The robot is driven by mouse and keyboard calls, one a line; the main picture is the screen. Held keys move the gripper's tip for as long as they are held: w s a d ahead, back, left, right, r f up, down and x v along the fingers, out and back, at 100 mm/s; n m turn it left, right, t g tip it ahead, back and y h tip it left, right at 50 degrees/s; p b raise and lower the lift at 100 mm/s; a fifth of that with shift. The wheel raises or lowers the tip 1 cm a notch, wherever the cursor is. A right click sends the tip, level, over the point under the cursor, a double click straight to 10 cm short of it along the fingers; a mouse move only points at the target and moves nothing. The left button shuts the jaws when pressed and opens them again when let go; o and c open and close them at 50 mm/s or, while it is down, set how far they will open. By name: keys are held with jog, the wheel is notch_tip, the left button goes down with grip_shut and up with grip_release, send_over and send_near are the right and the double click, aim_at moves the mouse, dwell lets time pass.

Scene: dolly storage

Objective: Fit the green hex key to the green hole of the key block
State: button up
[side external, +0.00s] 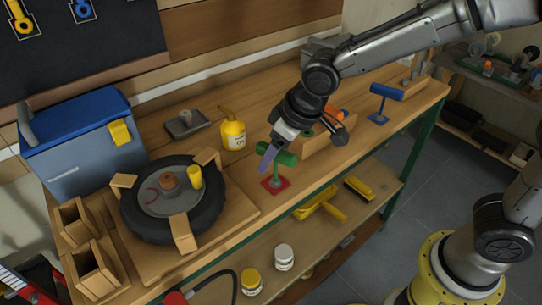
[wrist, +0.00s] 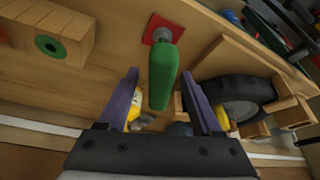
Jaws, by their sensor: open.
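The green hex key (side external: 278,155) has a thick green T-handle on a grey shaft. It stands upright on a red square plate (side external: 278,185) at the front of the bench. In the wrist view the green handle (wrist: 163,82) lies between my gripper's (wrist: 160,74) two purple fingers, with a gap on each side. My gripper (side external: 268,157) is open around or just above the handle; the exact height is unclear. The wooden key block (side external: 322,141) is just right of it, partly behind my gripper; its green-ringed hole (wrist: 50,45) shows in the wrist view.
A blue T-handled key (side external: 387,91) stands farther right. An orange object (side external: 334,115) is by the key block. A yellow oil can (side external: 233,133) stands behind left, and a wheel (side external: 172,200) lies on a wooden fixture left. Clear bench lies between the block and the blue key.

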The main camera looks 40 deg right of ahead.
jog(key=shift+x, duration=0.8)
grip_shut()
